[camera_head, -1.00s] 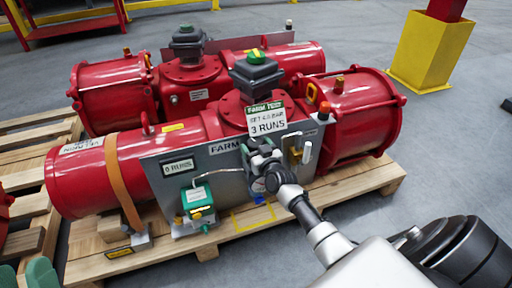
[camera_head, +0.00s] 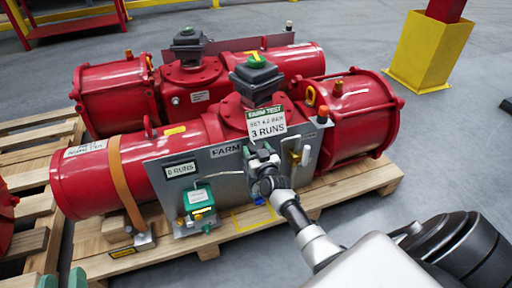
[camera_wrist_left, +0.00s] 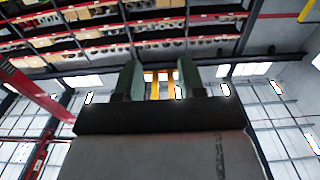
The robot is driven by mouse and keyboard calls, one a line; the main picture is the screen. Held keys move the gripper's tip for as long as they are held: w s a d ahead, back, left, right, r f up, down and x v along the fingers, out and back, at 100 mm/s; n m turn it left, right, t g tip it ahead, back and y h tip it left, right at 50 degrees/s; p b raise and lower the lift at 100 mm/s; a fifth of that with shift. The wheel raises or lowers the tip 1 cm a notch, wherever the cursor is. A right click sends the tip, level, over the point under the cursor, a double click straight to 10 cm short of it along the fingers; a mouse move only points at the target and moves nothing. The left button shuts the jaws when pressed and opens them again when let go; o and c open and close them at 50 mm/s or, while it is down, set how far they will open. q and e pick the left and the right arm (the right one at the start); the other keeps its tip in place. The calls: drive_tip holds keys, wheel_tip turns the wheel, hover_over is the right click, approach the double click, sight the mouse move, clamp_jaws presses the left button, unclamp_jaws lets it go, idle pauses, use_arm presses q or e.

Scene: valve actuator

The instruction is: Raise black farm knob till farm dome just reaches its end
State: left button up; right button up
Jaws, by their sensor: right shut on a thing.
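The farm dome (camera_head: 256,62), a green cap on a black box, tops the nearer red actuator. The FARM panel (camera_head: 225,165) is grey and stands at that actuator's front. My right gripper (camera_head: 262,160) is at this panel, below the white 3 RUNS sign, and is shut. The black farm knob cannot be made out; the gripper covers that spot. My left gripper (camera_head: 77,280) shows only as green fingertips at the bottom left edge. In the left wrist view its two green fingers (camera_wrist_left: 160,80) stand apart with nothing between them.
A green-and-white box (camera_head: 199,202) and a small RUNS display (camera_head: 180,169) are on the panel's left. A yellow-handled fitting (camera_head: 304,155) is close right of my right gripper. A second red actuator (camera_head: 192,90) stands behind. Wooden pallets (camera_head: 350,192) lie beneath.

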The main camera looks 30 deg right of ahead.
drive_tip(key=shift+m+h+p, duration=0.3)
drive_tip(key=shift+h+p, duration=0.1)
drive_tip(key=shift+p, duration=0.05)
use_arm(q)
drive_tip(key=f+g, duration=0.1)
drive_tip(key=f+g+y, duration=0.1)
drive_tip(key=s+a+f+g, duration=0.1)
drive_tip(key=f, duration=0.1)
drive_tip(key=shift+g, duration=0.3)
use_arm(e)
drive_tip(key=o, duration=0.9)
drive_tip(key=shift+o, duration=0.2)
drive_tip(key=shift+s, duration=0.15)
drive_tip(key=p+v, duration=0.2)
drive_tip(key=v, duration=0.2)
drive_tip(key=shift+s+a+r, duration=0.15)
drive_tip(key=shift+s, duration=0.2)
use_arm(q)
drive_tip(key=s+a+f+g+y+p, duration=0.1)
drive_tip(key=s+a+f+g+y, duration=0.1)
drive_tip(key=s+a+f+g, duration=0.2)
drive_tip(key=shift+s+f+n+g+y+p, duration=0.4)
drive_tip(key=shift+s+f+g, duration=1.05)
drive_tip(key=shift+s+g, duration=1.5)
use_arm(e)
drive_tip(key=shift+v, duration=2.9)
